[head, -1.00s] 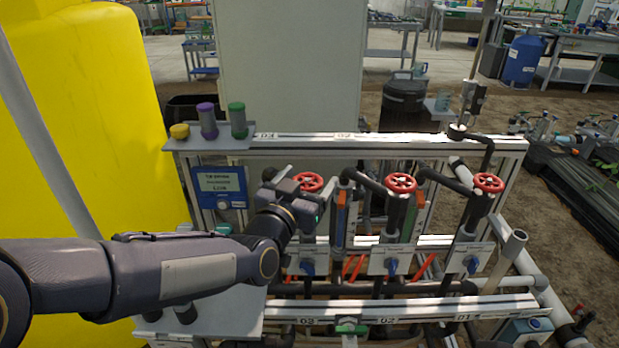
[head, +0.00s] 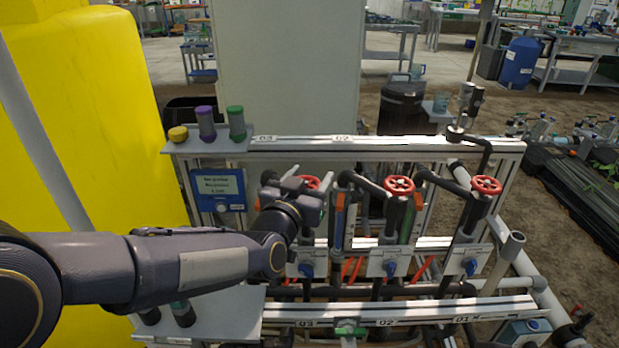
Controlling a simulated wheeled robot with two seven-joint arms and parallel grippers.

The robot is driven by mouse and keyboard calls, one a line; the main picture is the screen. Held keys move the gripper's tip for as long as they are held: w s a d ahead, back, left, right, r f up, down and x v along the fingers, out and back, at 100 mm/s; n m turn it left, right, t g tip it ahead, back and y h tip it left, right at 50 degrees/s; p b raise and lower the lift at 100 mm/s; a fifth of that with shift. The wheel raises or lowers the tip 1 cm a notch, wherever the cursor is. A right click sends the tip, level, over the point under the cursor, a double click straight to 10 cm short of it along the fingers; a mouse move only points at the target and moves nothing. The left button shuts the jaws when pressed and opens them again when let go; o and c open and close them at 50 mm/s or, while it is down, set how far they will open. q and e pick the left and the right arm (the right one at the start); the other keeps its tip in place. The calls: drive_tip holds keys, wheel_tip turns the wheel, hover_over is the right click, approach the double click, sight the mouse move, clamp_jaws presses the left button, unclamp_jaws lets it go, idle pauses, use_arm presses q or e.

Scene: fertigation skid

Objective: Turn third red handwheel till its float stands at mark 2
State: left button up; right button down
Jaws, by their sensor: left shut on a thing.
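Three red handwheels stand in a row on the skid. The leftmost, at the 03 end of the rail, is the third handwheel (head: 311,181); only its upper part shows past my gripper. The middle handwheel (head: 399,186) and the right handwheel (head: 487,185) are clear to see. My left gripper (head: 305,187) is shut on the third handwheel, and its wrist hides much of the wheel and the valve below. An upright gauge with an orange part (head: 339,215) stands right of that wheel. Its float and marks are too small to read. My right gripper is out of view.
A small display (head: 217,186) is left of the wheels. Purple (head: 205,122) and green-topped (head: 236,122) cylinders and a yellow knob (head: 178,133) stand on the upper shelf. Blue valve knobs (head: 389,268) sit below the wheels. A yellow tank (head: 90,110) fills the left.

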use_arm(q)
drive_tip(key=shift+r+n+t+y+p, duration=0.15)
drive_tip(key=shift+n+t+y+p, duration=0.15)
drive_tip(key=shift+n+y+p, duration=0.35)
drive_tip(key=shift+n+y, duration=0.25)
drive_tip(key=shift+y, duration=0.5)
drive_tip(key=shift+a, duration=0.1)
drive_tip(key=o, duration=1)
drive_tip(key=v, duration=0.7)
drive_tip(key=shift+s+f+p, duration=0.25)
drive_tip(key=shift+s+p, duration=0.1)
drive_tip(key=shift+s, duration=0.05)
drive_tip(key=shift+a, duration=0.1)
